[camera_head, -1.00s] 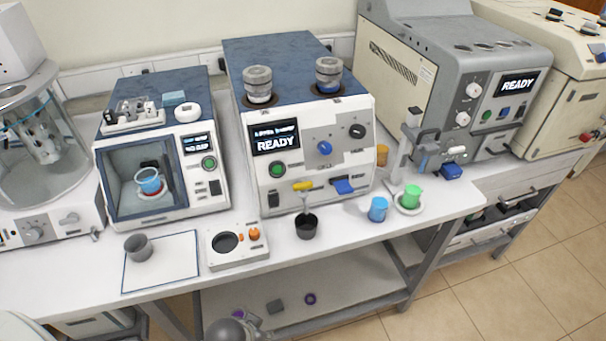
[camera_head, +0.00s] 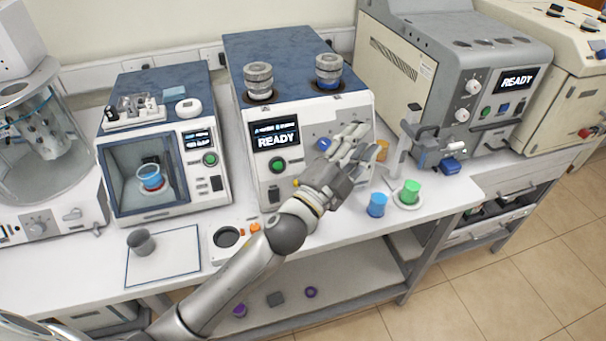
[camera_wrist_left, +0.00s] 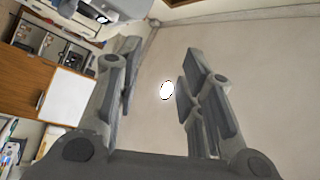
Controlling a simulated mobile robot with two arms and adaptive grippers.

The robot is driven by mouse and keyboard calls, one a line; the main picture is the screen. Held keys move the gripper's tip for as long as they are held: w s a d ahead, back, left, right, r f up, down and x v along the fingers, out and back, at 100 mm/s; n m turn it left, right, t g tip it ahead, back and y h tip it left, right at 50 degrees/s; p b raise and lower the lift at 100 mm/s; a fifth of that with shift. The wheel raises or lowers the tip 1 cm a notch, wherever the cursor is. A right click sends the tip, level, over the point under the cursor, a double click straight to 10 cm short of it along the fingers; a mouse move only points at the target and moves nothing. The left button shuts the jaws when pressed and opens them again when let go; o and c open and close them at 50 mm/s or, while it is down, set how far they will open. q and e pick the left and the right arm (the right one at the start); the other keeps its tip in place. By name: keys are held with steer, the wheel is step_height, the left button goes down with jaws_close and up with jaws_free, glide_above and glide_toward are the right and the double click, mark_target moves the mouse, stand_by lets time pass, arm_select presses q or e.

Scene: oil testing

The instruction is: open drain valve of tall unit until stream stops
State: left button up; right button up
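The middle white unit (camera_head: 258,178) with a blue top and a READY screen stands on the bench. Its front has a blue knob (camera_head: 324,144). Its yellow valve handle and the dark cup under it are hidden behind my left arm; no stream can be seen. My left gripper (camera_head: 366,141) is in front of this unit's right half, fingers pointing up and right. In the left wrist view the gripper (camera_wrist_left: 160,60) is open and empty, with a pale wall behind the fingers. Contact with the unit cannot be told. My right gripper is not in view.
A blue cup (camera_head: 377,205) and a green cup (camera_head: 411,192) stand right of my gripper. A grey machine (camera_head: 425,85) is behind them. A grey cup (camera_head: 140,243) stands on a mat at left, beside a white box with an orange knob (camera_head: 254,228).

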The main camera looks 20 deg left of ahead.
arm_select(q)
steer(key=s+d+r+m+g+h, duration=0.25)
steer(key=d+m+g+h, duration=0.25)
steer(key=d+m+g, duration=0.5)
steer(key=s+d+r+m+g+h, duration=0.1)
steer(key=s+d+m+g+h, duration=0.35)
steer(key=m, duration=0.95)
steer(key=w+a+f+m+g+y, duration=0.45)
steer(key=a+f+m+y, duration=0.25)
steer(key=f+y, duration=0.2)
steer(key=w+a+r+y, duration=0.15)
steer(key=a+y, duration=0.35)
steer(key=a, duration=0.5)
steer(key=w+a+r+y, duration=0.1)
steer(key=w+a+y, duration=0.25)
steer(key=a, duration=0.55)
steer(key=shift+n+y, duration=0.3)
steer(key=shift+n, duration=0.1)
steer(key=f+p, duration=0.1)
steer(key=f, duration=0.2)
steer(key=f+p, duration=0.2)
steer(key=f, duration=0.1)
steer(key=s+f+p, duration=0.1)
steer(key=f, duration=0.2)
steer(key=shift+a+f+p, duration=0.15)
steer(key=shift+f+p, duration=0.2)
steer(key=shift+f, duration=0.45)
